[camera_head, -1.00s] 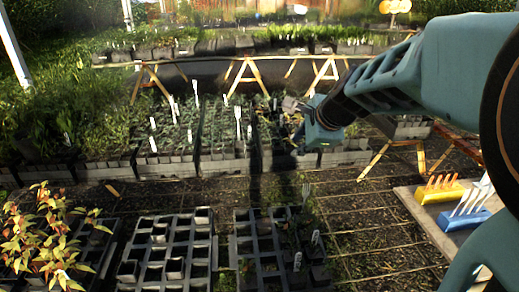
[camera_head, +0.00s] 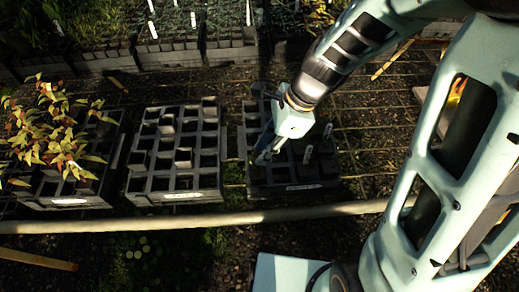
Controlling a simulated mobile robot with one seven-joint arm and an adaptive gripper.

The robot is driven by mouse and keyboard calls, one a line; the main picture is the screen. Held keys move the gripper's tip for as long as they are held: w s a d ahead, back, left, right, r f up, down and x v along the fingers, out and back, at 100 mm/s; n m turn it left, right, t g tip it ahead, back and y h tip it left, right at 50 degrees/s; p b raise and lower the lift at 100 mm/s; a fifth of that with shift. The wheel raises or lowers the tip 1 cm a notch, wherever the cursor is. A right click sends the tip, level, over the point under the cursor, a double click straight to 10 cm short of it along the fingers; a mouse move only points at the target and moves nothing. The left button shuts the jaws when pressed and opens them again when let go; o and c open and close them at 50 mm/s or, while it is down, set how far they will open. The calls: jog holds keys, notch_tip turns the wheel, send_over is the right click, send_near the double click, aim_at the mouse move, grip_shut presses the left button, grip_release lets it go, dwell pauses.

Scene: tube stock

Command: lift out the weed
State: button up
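My gripper (camera_head: 264,153) hangs low over the right black cell tray (camera_head: 290,188), pointing down and to the left. Its fingers are small and dark against the tray, so I cannot tell if they are open or shut, or whether they touch anything. The gripper and wrist hide part of this tray. Dark cells and a few pale labels show around the gripper. I cannot make out a weed for certain in the tray.
A middle black tray (camera_head: 175,197) with mostly empty-looking cells stands to the left. Farther left, another tray (camera_head: 65,202) holds reddish-yellow leafy plants. A pale horizontal bar (camera_head: 200,221) crosses in front of the trays. Seedling trays (camera_head: 232,57) line the back.

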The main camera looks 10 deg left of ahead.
aim_at(257, 166)
jog(key=x, duration=0.4)
jog(key=shift+b, duration=0.3)
grip_shut()
